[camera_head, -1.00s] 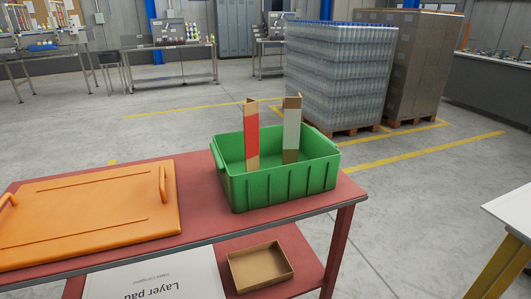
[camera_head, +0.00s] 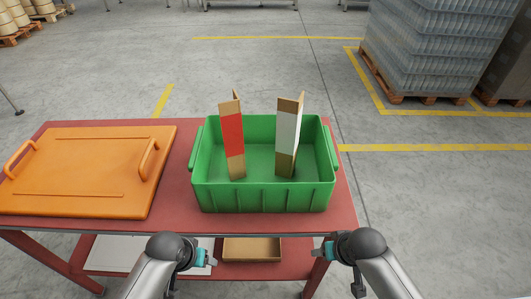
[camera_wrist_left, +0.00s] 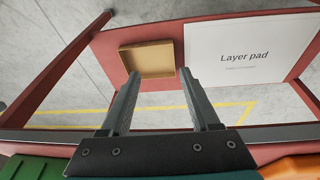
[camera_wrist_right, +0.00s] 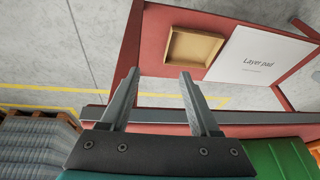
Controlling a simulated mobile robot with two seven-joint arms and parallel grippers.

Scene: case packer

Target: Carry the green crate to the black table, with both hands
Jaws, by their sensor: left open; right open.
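The green crate (camera_head: 262,198) stands upright on the red table (camera_head: 180,200), near its right end. It holds two upright folded cardboard pieces, one with a red face (camera_head: 232,135) and one with a pale face (camera_head: 287,135). A green ledge runs along each short side. My left gripper (camera_head: 209,260) is open and empty, in front of the table and below the crate's left part in the picture. My right gripper (camera_head: 320,254) is open and empty, near the crate's right front side. Neither touches the crate. I see no black table now.
An orange lid-like panel with two handles (camera_head: 85,175) lies left of the crate. The lower shelf bears a shallow cardboard box (camera_wrist_right: 192,48) and a "Layer pad" sheet (camera_wrist_left: 245,55). Wrapped pallets (camera_head: 425,50) stand at the back right. The floor right of the table is clear.

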